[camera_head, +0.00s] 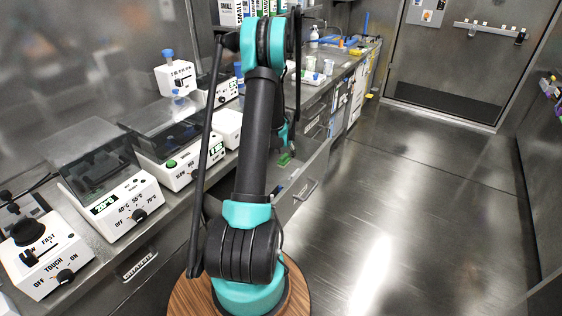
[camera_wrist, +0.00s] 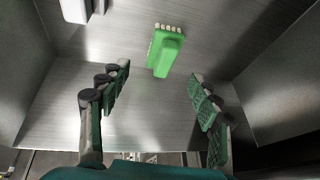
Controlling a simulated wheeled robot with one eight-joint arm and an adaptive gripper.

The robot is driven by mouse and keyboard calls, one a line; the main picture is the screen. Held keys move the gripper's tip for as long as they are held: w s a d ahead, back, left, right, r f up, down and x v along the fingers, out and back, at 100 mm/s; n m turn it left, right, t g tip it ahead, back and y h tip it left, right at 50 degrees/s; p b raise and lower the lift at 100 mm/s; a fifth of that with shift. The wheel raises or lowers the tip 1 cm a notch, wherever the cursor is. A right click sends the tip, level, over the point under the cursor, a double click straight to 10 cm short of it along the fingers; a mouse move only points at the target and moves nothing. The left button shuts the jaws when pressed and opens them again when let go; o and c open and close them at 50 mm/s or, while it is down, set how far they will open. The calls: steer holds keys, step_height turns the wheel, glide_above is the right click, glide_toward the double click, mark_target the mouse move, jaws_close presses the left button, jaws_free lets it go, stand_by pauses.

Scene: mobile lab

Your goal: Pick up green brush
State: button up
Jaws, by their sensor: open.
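The green brush (camera_wrist: 164,55) lies on the bare metal floor of a drawer in the wrist view, with a row of pale bristle tufts along its far edge. My gripper (camera_wrist: 161,85) is open and empty, its two fingers wide apart. The brush is beyond the fingertips, roughly midway between them, and nothing touches it. In the head view a small green thing, likely the brush (camera_head: 284,159), shows in the open drawer (camera_head: 305,178) beside my arm. My gripper is mostly hidden there behind my arm.
Metal drawer walls (camera_wrist: 283,90) rise on both sides of my gripper. A white object (camera_wrist: 76,10) sits at the upper left of the wrist view. A bench with white lab devices (camera_head: 130,205) runs along the left. The floor (camera_head: 400,215) on the right is clear.

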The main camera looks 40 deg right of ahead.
mark_target(285, 156)
steer(key=shift+a+x, duration=0.2)
steer(key=shift+x, duration=2.95)
steer(key=shift+w, duration=0.1)
steer(key=c, duration=1.2)
steer(key=shift+c, duration=0.3)
